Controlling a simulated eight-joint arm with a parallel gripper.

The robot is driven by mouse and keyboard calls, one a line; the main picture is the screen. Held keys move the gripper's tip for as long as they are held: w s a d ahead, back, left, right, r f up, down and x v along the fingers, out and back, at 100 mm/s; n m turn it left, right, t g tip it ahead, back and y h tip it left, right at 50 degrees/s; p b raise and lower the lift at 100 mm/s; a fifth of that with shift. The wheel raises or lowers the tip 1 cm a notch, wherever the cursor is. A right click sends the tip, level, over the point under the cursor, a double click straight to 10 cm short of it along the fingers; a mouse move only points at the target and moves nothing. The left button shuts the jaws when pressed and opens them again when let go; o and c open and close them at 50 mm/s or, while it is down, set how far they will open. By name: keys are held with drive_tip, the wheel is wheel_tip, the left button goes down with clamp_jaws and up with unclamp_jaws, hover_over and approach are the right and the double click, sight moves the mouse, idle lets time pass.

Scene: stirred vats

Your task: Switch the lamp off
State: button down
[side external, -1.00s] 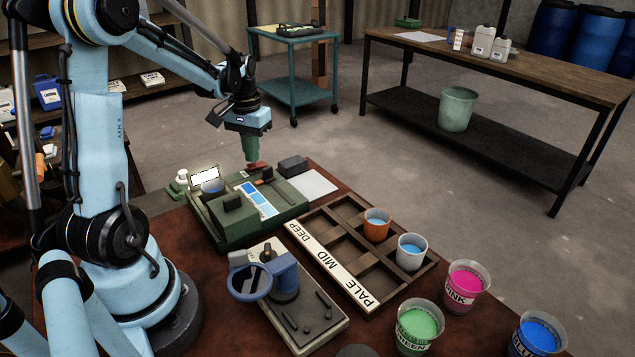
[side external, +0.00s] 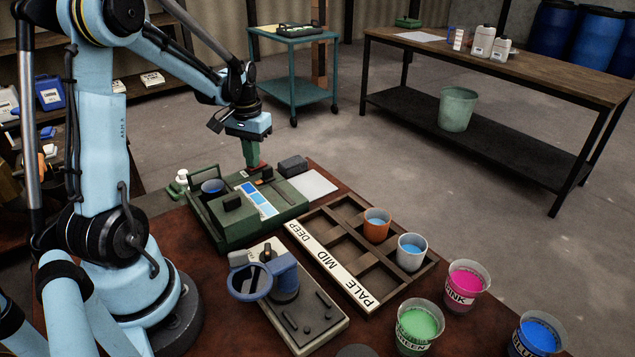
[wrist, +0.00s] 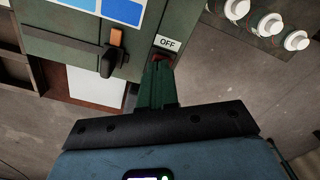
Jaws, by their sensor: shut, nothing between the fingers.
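The green lamp box (side external: 285,198) stands at the far side of the brown table, with a blue-shaded strip on its top. Its panel behind the small cup (side external: 212,187) is dark. My gripper (side external: 254,166) points down at the box's far edge, its green fingers together and empty. In the wrist view the fingertips (wrist: 159,62) are at a red switch part (wrist: 162,54), mostly hidden by them, beside the OFF label (wrist: 167,42). I cannot tell whether they touch it.
A black-handled lever with an orange part (wrist: 115,38) sits close beside the fingers. A white sheet (side external: 316,184) and a dark block (side external: 292,165) lie near. A compartment tray (side external: 338,278) with two cups and several dye cups stand nearer the camera.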

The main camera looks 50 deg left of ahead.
drive_tip(key=shift+r, duration=3.5)
drive_tip(key=s+d+r+m+t, duration=0.1)
drive_tip(key=d+m+t, duration=0.5)
drive_tip(key=d, duration=1.8)
drive_tip(key=shift+s+r+t, duration=0.3)
drive_tip(key=shift+s+t, duration=0.3)
drive_tip(key=shift+s, duration=0.05)
